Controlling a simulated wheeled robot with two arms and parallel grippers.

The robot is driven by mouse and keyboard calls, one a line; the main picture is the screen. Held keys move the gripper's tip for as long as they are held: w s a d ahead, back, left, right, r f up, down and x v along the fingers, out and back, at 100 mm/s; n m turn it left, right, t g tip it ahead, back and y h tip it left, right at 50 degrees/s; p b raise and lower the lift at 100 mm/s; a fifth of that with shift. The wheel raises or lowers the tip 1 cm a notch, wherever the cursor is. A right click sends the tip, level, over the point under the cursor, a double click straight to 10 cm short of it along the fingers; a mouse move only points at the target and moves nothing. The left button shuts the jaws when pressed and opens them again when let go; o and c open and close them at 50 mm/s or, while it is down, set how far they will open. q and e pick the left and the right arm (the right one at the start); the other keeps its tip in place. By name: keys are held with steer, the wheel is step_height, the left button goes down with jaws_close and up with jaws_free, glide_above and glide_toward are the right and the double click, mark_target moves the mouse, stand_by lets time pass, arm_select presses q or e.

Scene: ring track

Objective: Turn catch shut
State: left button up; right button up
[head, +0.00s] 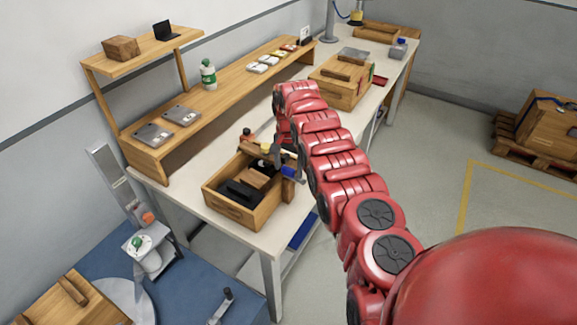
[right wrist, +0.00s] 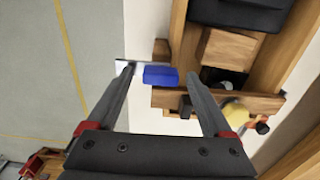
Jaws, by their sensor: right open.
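My right gripper (head: 287,163) is over the front edge of the workbench, beside an open wooden box (head: 238,210). In the right wrist view its two dark fingers (right wrist: 160,75) are spread, with nothing visibly gripped. A blue block-like part (right wrist: 160,76) lies in line with the gap between the fingertips, beside the box wall; contact cannot be told. It also shows in the head view (head: 289,172). A small black part (right wrist: 186,106) is by the box's end wall. I cannot make out for certain which part is the catch. My left gripper is out of view.
Dark items and a wooden block (right wrist: 228,49) lie in the box. A yellow-handled tool (right wrist: 236,114) is by its end wall. A lidded wooden box (head: 340,92) stands farther back on the workbench (head: 262,241). A shelf (head: 185,140) runs along the wall side.

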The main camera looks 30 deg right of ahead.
steer(key=shift+c, duration=0.3)
jaws_close()
